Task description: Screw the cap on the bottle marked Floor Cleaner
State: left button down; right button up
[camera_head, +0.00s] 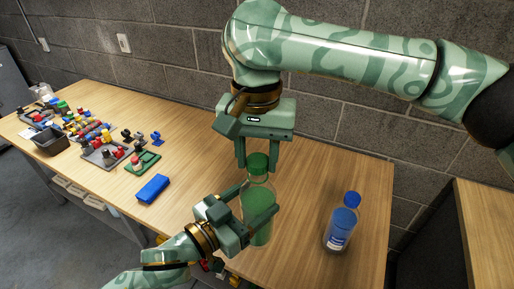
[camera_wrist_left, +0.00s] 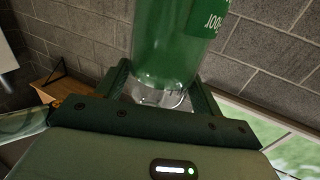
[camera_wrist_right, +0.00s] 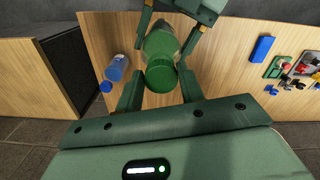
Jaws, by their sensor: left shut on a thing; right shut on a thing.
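A clear bottle of green liquid (camera_head: 257,205) stands upright, and its green label (camera_wrist_left: 208,15) shows partly, upside down, in the left wrist view. My left gripper (camera_head: 252,207) is shut on the bottle's body from the left. A green cap (camera_head: 257,163) is at the bottle's mouth. My right gripper (camera_head: 257,172) comes down from above and is shut on the cap. In the right wrist view the cap (camera_wrist_right: 161,78) is between the fingers, in line with the bottle (camera_wrist_right: 160,45). I cannot tell how tightly the cap sits.
A blue bottle (camera_head: 339,232) with a blue cap (camera_head: 352,199) stands to the right on the wooden table (camera_head: 190,150). A blue block (camera_head: 152,188) lies left of my grippers. Trays and several small colored parts crowd the table's far left. A brick wall rises behind.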

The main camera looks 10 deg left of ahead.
jog(key=shift+f, duration=0.7)
dwell(0.5)
jog(key=m, duration=0.4)
jog(key=shift+w+r+m, duration=0.1)
jog(key=shift+w+m, duration=0.05)
jog(key=shift+m, duration=0.15)
jog(key=m, duration=0.4)
jog(key=shift+a, duration=0.15)
jog(key=m, duration=0.5)
jog(key=shift+a+m, duration=0.2)
jog(key=shift+m, duration=0.2)
jog(key=shift+w+m, duration=0.15)
jog(key=shift+m, duration=0.85)
jog(key=o, duration=0.9)
jog(key=shift+o, duration=0.2)
